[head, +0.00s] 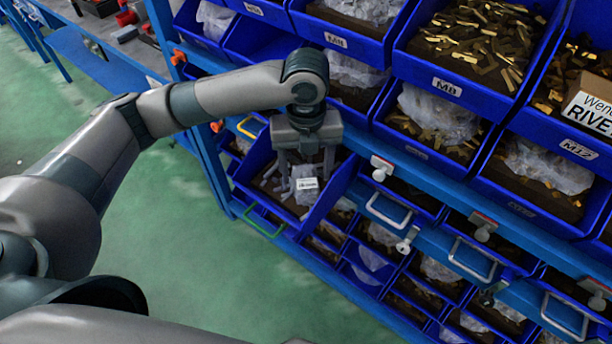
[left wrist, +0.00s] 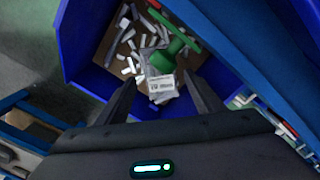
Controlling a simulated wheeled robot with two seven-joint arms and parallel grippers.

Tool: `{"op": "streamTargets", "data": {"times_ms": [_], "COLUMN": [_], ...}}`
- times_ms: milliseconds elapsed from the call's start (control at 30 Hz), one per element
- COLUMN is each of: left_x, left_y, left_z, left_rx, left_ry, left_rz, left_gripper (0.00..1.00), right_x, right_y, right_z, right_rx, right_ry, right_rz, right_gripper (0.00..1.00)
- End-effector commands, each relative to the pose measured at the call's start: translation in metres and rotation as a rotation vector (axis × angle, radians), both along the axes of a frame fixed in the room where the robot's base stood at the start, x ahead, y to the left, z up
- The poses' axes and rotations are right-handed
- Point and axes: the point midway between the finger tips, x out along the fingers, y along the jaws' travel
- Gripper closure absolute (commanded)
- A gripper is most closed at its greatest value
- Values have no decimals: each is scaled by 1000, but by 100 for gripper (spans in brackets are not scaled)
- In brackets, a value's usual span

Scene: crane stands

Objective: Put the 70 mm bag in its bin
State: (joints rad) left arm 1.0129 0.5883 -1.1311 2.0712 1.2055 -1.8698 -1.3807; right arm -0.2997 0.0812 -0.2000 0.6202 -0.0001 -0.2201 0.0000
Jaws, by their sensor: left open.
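A clear plastic bag with a white label (head: 307,184) is in a pulled-out blue bin (head: 330,196) low on the rack. It also shows in the left wrist view (left wrist: 161,82), over loose grey-white pieces in the bin. The label is too small to read. My left gripper (head: 306,170) points down over this bin, with its fingers apart on either side of the bag. In the left wrist view the open fingertips (left wrist: 159,84) flank the bag, and I see no clear contact. My right gripper is out of view.
Upper blue bins (head: 440,84) with brass-coloured pieces and clear bags rise behind and right of my arm. Lower bins with metal handles (head: 388,209) stand to the right. A green handle (head: 262,222) is in front. Green floor (head: 200,260) is free at left.

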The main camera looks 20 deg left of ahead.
Motion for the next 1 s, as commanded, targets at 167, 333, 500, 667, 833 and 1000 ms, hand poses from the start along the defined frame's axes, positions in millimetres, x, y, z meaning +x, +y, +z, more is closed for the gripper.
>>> {"op": "streamTargets", "data": {"times_ms": [167, 333, 500, 667, 833, 1000], "left_x": [1, 1, 1, 0, 0, 0], "left_y": [-1, 0, 0, 0, 0, 0], "left_z": [32, 61, 80, 88, 89, 89], "left_rx": [-1, 0, 1, 0, 0, 0], "left_ry": [-5, -4, -2, 0, 0, 0], "left_rz": [-1, 0, 1, 1, 1, 0], "left_gripper": [38, 38, 38, 38, 38, 38], "right_x": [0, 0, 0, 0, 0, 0], "right_y": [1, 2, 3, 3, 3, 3], "right_z": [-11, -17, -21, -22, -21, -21], "right_rx": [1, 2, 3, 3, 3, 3], "right_ry": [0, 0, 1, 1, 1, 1], "right_rz": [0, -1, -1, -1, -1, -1], "right_gripper": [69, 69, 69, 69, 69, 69]}}
